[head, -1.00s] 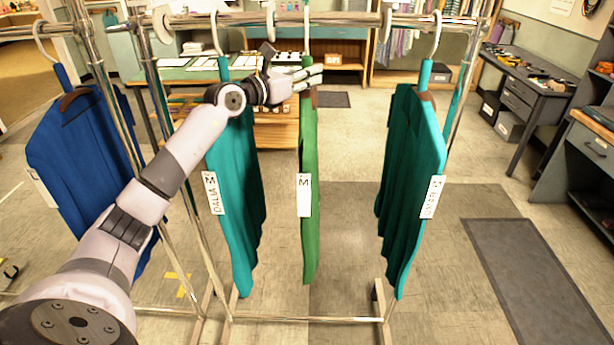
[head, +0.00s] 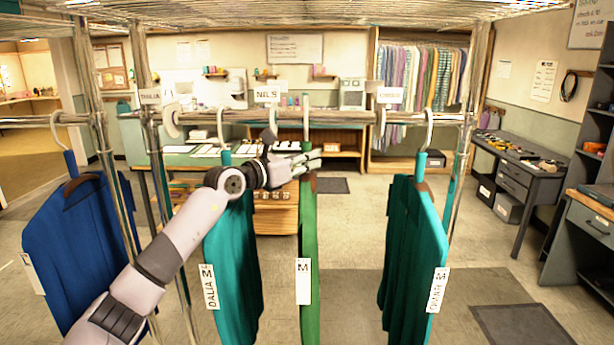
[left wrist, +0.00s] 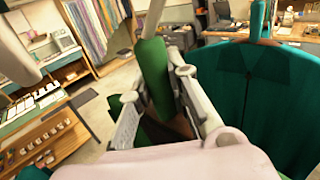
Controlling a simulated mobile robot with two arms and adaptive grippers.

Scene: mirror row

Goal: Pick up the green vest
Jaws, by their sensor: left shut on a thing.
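The green vest (head: 309,230) hangs edge-on from the rail, between two teal vests, with a white tag marked M on its front. My left gripper (head: 308,161) is at the top of this vest, just under the rail. In the left wrist view its fingers (left wrist: 160,90) are shut on the green neck of the hanger (left wrist: 153,70), with green cloth below. Where the hanger's hook meets the rail is hard to make out. My right gripper is not in view.
A teal vest (head: 232,250) tagged DALIA hangs left and another teal vest (head: 410,240) right, each a small gap away. A blue vest (head: 75,240) hangs farther left. The rail (head: 345,117) has name signs above it. Posts (head: 462,160) flank the bay.

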